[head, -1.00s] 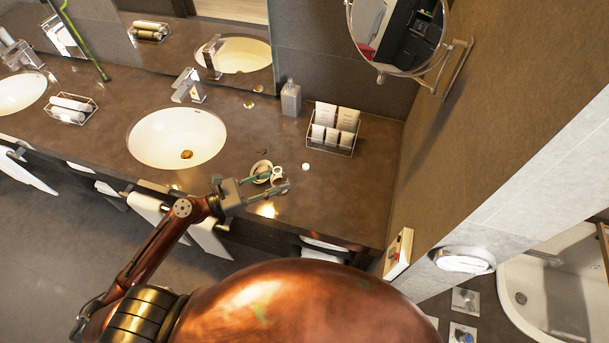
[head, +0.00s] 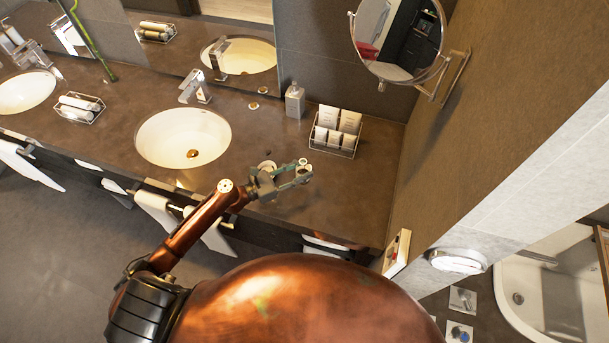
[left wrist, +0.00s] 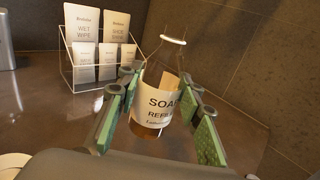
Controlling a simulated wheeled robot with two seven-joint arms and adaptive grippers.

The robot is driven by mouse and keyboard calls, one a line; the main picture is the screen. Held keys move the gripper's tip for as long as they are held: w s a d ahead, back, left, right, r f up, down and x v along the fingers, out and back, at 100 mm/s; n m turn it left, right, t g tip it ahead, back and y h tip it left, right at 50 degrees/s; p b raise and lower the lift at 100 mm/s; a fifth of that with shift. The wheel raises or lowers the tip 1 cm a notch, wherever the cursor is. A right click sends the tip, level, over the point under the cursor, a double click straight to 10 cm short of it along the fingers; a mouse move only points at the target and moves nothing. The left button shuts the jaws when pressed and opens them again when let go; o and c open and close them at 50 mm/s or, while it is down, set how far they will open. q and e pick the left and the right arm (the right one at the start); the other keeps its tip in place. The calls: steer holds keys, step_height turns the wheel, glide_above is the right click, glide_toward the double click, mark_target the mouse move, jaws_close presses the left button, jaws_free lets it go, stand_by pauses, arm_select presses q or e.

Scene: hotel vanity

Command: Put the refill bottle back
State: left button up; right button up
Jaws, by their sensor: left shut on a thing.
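The refill bottle (left wrist: 160,95), amber with a white label reading SOAP REFILL and a pale ring at its top, shows in the left wrist view, slightly tilted in the picture. My left gripper (left wrist: 160,107) is shut on it, with a green-padded finger on each side. In the head view, my left gripper (head: 303,172) is over the counter in front of the wire rack; the bottle is small there and hard to make out. I cannot tell if its base touches the counter. My right gripper is not in view.
A wire rack (head: 333,150) of packets stands behind the gripper. A grey dispenser (head: 295,101) is at the back by the mirror. A small pale dish (head: 267,166) is partly hidden by my gripper. A basin (head: 183,137) lies left. The counter's right end (head: 365,200) is clear.

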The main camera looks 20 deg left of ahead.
arm_select(q)
steer(key=shift+w+d+f, duration=0.35)
steer(key=shift+w+f, duration=0.4)
steer(key=shift+f, duration=1.75)
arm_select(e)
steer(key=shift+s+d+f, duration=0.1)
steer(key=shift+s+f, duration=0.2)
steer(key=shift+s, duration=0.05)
arm_select(q)
steer(key=shift+f+b, duration=0.15)
steer(key=shift+b, duration=0.2)
steer(key=o, duration=1.2)
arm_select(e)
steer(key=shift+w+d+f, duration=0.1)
arm_select(q)
steer(key=shift+o, duration=0.2)
